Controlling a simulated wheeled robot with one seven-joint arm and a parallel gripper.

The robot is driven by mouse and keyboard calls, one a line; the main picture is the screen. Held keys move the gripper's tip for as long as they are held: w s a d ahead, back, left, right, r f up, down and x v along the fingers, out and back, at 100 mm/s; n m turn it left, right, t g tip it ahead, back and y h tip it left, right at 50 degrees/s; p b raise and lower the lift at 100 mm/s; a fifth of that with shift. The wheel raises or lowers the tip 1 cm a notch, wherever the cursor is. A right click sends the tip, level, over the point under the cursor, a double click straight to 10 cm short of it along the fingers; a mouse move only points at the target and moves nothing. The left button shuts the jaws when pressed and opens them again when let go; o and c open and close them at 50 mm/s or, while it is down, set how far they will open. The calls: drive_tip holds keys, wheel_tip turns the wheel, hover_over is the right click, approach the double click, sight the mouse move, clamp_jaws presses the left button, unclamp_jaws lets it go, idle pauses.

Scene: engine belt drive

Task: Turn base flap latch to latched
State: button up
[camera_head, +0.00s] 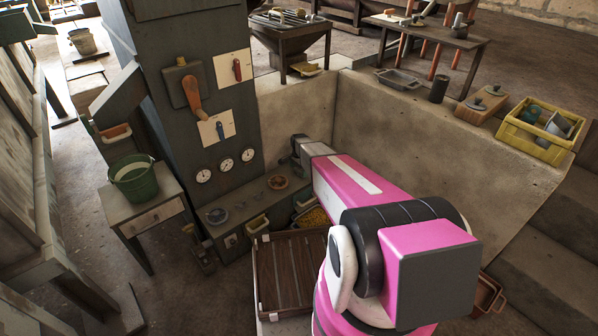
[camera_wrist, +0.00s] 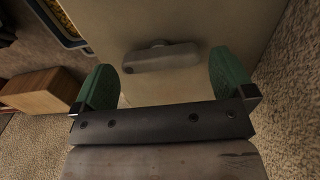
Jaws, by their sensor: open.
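The base flap latch (camera_wrist: 160,57) is a grey, rounded bar lying nearly level across a beige panel (camera_wrist: 150,20) in the wrist view. A small round hub shows at its upper middle. My gripper (camera_wrist: 164,66) has two green fingers standing wide apart, one on each side of the latch, with nothing held. The latch appears beyond the fingertips, and contact is not visible. In the head view my gripper (camera_head: 294,150) is low beside the dark machine column, partly hidden by my pink arm. The latch cannot be made out there.
The dark column (camera_head: 205,100) carries an orange-handled lever (camera_head: 192,90), red and blue switches, and several gauges. A low shelf (camera_head: 240,205) holds small parts and bins. In the wrist view a wooden block (camera_wrist: 42,92) lies left, and a yellow-filled bin (camera_wrist: 58,20) is upper left.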

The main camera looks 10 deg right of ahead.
drive_tip(key=shift+f, duration=0.65)
drive_tip(key=c, duration=0.7)
drive_tip(key=shift+c, duration=0.2)
